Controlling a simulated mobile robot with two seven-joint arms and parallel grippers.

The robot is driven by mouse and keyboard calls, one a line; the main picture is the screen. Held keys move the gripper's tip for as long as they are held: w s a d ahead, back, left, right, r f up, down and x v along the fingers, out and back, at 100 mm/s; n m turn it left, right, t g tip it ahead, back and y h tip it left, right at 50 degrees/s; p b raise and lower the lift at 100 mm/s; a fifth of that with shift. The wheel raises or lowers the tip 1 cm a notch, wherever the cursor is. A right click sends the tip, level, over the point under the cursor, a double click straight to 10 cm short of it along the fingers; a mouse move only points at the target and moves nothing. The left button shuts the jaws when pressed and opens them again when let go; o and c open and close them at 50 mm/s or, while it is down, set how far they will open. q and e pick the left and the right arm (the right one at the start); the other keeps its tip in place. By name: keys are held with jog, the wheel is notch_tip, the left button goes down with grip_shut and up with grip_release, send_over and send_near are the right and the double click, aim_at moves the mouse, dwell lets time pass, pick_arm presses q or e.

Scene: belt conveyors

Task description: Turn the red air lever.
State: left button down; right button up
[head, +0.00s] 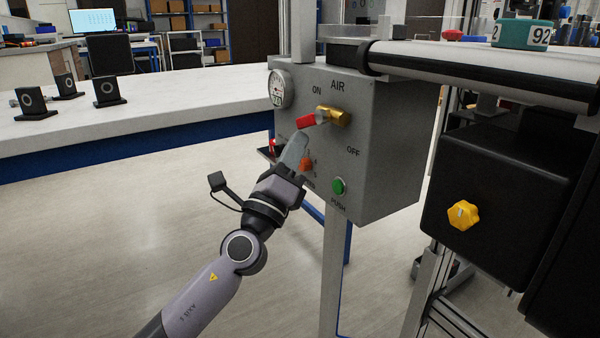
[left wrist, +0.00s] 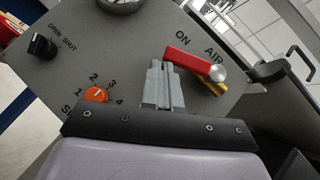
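The red air lever (head: 307,122) sticks out to the left from its brass valve (head: 334,117) on the grey control box (head: 385,170), between the ON and OFF labels, nearer ON. In the left wrist view the red lever (left wrist: 192,60) lies just beyond my fingertips. My left gripper (head: 301,136) is just below the lever's free end, its fingers pointing up at it. In the left wrist view its fingers (left wrist: 158,66) look pressed together with nothing between them. I cannot tell whether the tips touch the lever. My right gripper is not in view.
The box also carries a gauge (head: 281,88), an orange numbered dial (head: 306,163), a green push button (head: 338,186) and a black open/shut knob (left wrist: 42,46). A conveyor (head: 480,70) runs at upper right. A yellow knob (head: 463,214) sits on a black housing.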

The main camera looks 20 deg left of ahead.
pick_arm(q)
jog(key=shift+w+a+r, duration=0.35)
jog(key=shift+a+r, duration=0.1)
jog(key=shift+r, duration=0.15)
jog(key=shift+w+a+r, duration=0.35)
jog(key=shift+a+r, duration=0.1)
jog(key=shift+r, duration=0.15)
